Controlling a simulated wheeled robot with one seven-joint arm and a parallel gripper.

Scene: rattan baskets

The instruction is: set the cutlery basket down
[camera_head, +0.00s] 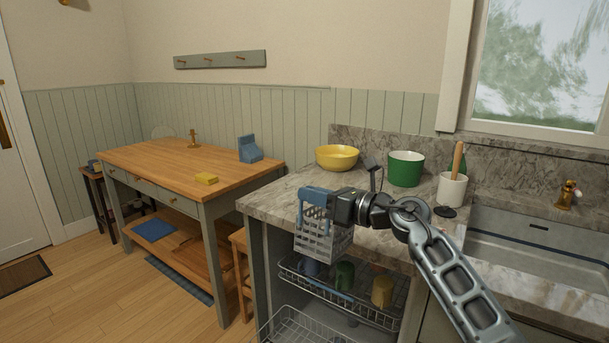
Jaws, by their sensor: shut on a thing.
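The cutlery basket (322,240) is a grey lattice basket with a blue handle at its top. It hangs in the air in front of the marble counter's front edge, above the open dishwasher's upper rack. My gripper (318,197) is shut on the basket's handle, reaching in from the right. The basket looks roughly upright. Its inside and any cutlery in it are hidden. The dishwasher's upper rack (370,317) holds a green mug (344,276), a yellow mug (382,291) and a blue one partly behind the basket. The lower rack (300,328) shows at the bottom.
A yellow bowl (337,157), a green pot (405,169) and a white utensil crock (452,189) stand at the counter's back. The marble counter (275,200) is bare at its left front. The sink (540,255) is right.

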